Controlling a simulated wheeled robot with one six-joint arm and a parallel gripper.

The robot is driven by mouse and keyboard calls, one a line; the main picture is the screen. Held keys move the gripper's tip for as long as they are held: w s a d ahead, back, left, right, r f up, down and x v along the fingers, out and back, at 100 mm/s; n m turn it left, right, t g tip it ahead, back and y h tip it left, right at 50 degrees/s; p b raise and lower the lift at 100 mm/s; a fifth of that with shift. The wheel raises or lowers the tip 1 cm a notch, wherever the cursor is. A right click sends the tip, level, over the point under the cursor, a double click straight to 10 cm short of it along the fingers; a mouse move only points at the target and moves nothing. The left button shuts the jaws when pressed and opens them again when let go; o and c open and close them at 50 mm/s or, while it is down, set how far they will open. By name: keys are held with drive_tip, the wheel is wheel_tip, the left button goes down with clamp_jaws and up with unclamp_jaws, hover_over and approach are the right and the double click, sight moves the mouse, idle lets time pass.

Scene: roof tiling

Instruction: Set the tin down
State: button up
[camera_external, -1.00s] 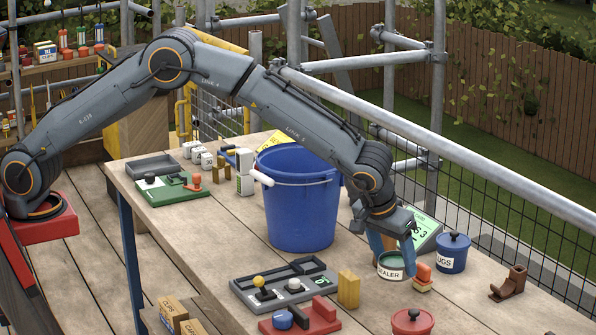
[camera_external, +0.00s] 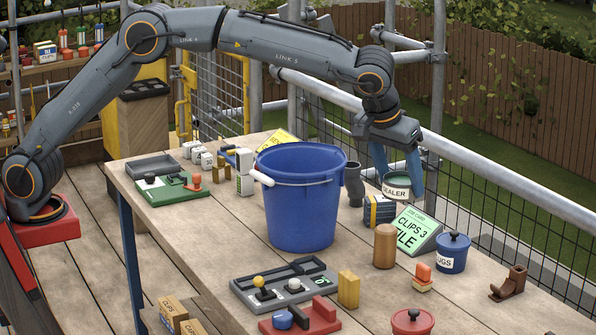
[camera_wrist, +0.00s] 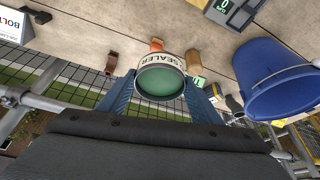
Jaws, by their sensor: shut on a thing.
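The tin is a small round sealer tin (camera_external: 396,188) with a white label reading "SEALER" and a green top. My gripper (camera_external: 398,176) is shut on it and holds it up in the air above the far right part of the wooden table (camera_external: 345,270). In the wrist view the tin (camera_wrist: 160,78) sits between the two blue fingers, its green face toward the camera.
A large blue bucket (camera_external: 300,205) stands left of the tin. A wooden cylinder (camera_external: 385,246), a blue lidded "UGS" pot (camera_external: 453,253), an orange-topped block (camera_external: 423,277) and a brown bracket (camera_external: 509,283) stand nearby. A metal rail (camera_external: 470,165) runs behind the table.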

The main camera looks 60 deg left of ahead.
drive_tip(key=r, duration=0.1)
drive_tip(key=a+r, duration=0.1)
drive_tip(key=shift+w+r, duration=0.15)
drive_tip(key=shift+r, duration=0.15)
drive_tip(key=w+a+n+y, duration=0.2)
drive_tip(key=a+n, duration=0.2)
drive_tip(key=a, duration=2.7)
drive_tip(key=s+a+n+g, duration=0.15)
drive_tip(key=s+a, duration=0.35)
drive_tip(key=a, duration=0.5)
drive_tip(key=s+a+n, duration=0.2)
drive_tip(key=s+a, duration=0.2)
drive_tip(key=a, duration=0.5)
drive_tip(key=s+a+n, duration=0.2)
drive_tip(key=s+a, duration=0.3)
drive_tip(key=a, duration=0.5)
drive_tip(key=shift+m+y, duration=0.25)
drive_tip(key=shift+y, duration=0.15)
drive_tip(key=f, duration=1.4)
drive_tip(key=f+p, duration=0.1)
drive_tip(key=f, duration=1.3)
drive_tip(key=shift+w+d+f, duration=0.1)
drive_tip(key=shift+w+d, duration=0.05)
drive_tip(key=shift+d, duration=0.05)
drive_tip(key=shift+f, duration=0.2)
drive_tip(key=o, duration=1.3)
